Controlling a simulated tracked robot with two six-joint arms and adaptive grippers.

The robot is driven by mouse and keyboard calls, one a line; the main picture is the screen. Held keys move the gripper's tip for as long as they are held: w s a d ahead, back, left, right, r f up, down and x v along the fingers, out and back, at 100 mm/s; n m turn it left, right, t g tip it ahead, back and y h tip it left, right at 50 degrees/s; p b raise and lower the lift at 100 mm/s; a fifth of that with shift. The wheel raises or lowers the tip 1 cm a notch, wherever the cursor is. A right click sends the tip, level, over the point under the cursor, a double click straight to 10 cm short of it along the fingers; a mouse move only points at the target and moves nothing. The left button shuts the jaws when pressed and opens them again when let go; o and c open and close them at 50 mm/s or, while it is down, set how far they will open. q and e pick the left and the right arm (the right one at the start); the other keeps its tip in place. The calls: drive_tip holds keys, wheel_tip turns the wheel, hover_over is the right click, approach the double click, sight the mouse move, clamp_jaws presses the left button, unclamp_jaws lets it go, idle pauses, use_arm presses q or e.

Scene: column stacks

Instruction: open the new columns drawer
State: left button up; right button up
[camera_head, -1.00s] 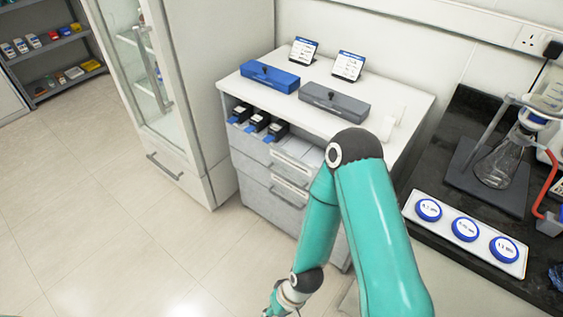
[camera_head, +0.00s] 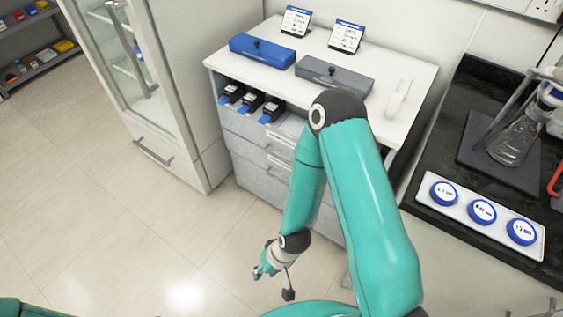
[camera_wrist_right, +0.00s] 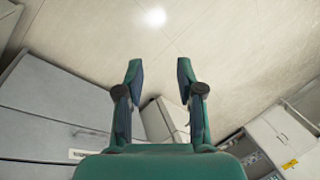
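The grey drawer cabinet (camera_head: 250,183) stands under a white top, left of my right arm. Its visible drawer fronts look shut; the labels are too small to read, so I cannot tell which is the new columns drawer. My right forearm hides part of the fronts. My right gripper (camera_head: 266,270) hangs low over the floor in front of the cabinet, apart from it. In the right wrist view the gripper (camera_wrist_right: 160,68) is open and empty, and grey fronts with a handle (camera_wrist_right: 90,133) show at the left. My left gripper is out of view.
A blue case (camera_head: 262,50) and a grey case (camera_head: 333,75) lie on the cabinet top. Several black-and-blue items (camera_head: 250,103) sit in its open shelf. A glass-door fridge (camera_head: 150,90) stands left. The dark bench (camera_head: 505,205) is right. Floor at left is clear.

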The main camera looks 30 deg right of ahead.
drive_tip(key=w+d+f+m+t+h+b, duration=0.2)
drive_tip(key=w+d+f+m+t+b, duration=0.2)
drive_tip(key=w+f+m+b, duration=0.45)
drive_tip(key=m+t+h+b, duration=0.6)
drive_tip(key=m+h+b, duration=0.85)
drive_tip(key=b, duration=0.65)
approach(282, 159)
drive_tip(key=shift+m+y, duration=0.8)
drive_tip(key=shift+y, duration=0.05)
drive_tip(key=x, duration=0.5)
drive_tip(key=b+x, duration=0.1)
drive_tip(key=x, duration=0.4)
drive_tip(key=shift+s+d+r+b, duration=0.2)
drive_tip(key=shift+d+b, duration=0.1)
drive_tip(key=shift+d, duration=0.1)
clamp_jaws()
